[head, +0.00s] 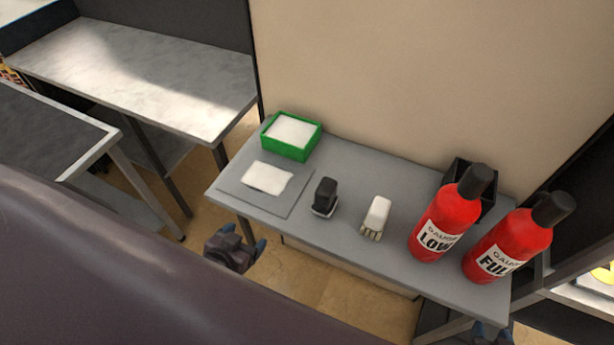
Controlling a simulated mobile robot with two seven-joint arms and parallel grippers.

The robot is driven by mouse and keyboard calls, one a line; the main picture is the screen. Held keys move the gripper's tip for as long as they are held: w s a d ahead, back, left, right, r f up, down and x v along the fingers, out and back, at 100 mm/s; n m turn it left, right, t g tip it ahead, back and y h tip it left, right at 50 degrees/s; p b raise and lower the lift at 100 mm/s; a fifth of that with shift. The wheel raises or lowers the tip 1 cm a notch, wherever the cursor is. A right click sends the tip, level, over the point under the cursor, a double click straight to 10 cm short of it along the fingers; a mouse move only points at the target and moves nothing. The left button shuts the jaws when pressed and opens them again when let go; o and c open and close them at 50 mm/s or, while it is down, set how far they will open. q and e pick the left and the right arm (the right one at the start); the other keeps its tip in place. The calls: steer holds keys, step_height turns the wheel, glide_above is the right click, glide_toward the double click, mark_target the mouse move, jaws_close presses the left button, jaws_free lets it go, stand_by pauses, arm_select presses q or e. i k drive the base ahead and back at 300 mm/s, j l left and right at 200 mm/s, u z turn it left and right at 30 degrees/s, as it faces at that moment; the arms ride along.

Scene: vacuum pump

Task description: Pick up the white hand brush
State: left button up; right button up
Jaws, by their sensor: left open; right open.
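The white hand brush (379,211) lies on the grey table (335,243), right of the middle, with its pale bristles toward the front edge. My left gripper (242,241) is open and empty, in front of the table's left part, well to the left of the brush and apart from it. My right gripper (493,331) shows only in part at the bottom edge, near the table's front right corner. It is open and away from the brush; most of it is out of view.
A black object (325,195) stands left of the brush. Red bottles labelled LOW (442,224) and FULL (508,245) stand to its right, with a black bin (486,205) behind. A green box (290,136) and white cloth (267,178) on a mat are far left.

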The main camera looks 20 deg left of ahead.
mark_target(375, 220)
steer(key=k+l+z, duration=0.2)
steer(key=k, duration=0.45)
steer(key=j+z, duration=0.2)
steer(key=z, duration=1.15)
steer(key=k+j, duration=0.15)
steer(key=j, duration=0.15)
steer(key=k+j+z, duration=0.1)
steer(key=j, duration=0.2)
steer(key=k+j, duration=0.15)
steer(key=j+z, duration=0.05)
steer(key=j, duration=0.1)
